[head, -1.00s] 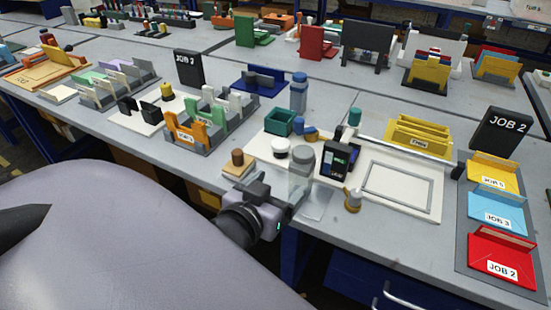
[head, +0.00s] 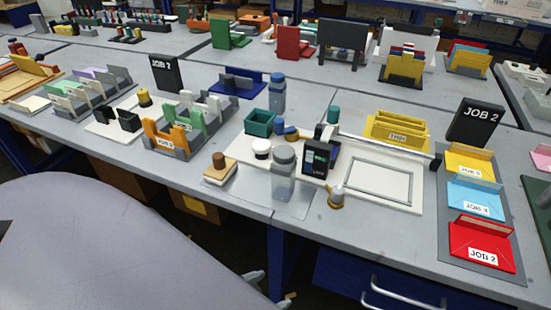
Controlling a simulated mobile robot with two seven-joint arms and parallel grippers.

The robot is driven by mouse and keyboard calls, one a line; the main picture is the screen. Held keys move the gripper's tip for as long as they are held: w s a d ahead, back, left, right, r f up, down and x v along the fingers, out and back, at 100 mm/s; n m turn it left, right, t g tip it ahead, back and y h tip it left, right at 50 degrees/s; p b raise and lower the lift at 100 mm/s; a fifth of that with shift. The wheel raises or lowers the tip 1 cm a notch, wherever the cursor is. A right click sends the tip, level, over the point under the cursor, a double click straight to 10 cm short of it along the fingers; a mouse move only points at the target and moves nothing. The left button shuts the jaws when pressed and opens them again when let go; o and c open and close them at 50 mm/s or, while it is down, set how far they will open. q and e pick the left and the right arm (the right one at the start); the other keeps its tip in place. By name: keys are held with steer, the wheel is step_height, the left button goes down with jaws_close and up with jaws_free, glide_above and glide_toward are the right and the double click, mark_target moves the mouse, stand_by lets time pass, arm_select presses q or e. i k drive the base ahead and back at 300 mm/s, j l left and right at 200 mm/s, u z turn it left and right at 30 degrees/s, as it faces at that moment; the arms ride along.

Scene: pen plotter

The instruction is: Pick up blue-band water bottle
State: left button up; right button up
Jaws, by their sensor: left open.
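A blue-tinted bottle (head: 278,95) with a blue-grey cap stands upright at the back of the near table, behind the green bin. A clear bottle with a grey lid (head: 283,178) stands upright near the front edge, on a clear sheet. A blue band is not clear to me on either bottle. Part of my left gripper (head: 258,284) shows low in the picture, below the table's front edge; it is open, empty and apart from both bottles. The rest of it is hidden or out of the picture. My right gripper is not in view.
Close to the clear bottle stand a black device (head: 315,158), a white-lidded jar (head: 261,148), a brown-topped stamp (head: 219,163) and a small gold-based bottle (head: 336,196). A green bin (head: 260,122) is behind. Job trays (head: 482,244) line the right. Bare table lies along the front edge.

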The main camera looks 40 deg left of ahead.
mark_target(277, 85)
steer(key=u, duration=1.15)
steer(key=i+j+u, duration=0.15)
steer(key=j, duration=0.2)
steer(key=i+j+u, duration=0.1)
steer(key=j, duration=0.25)
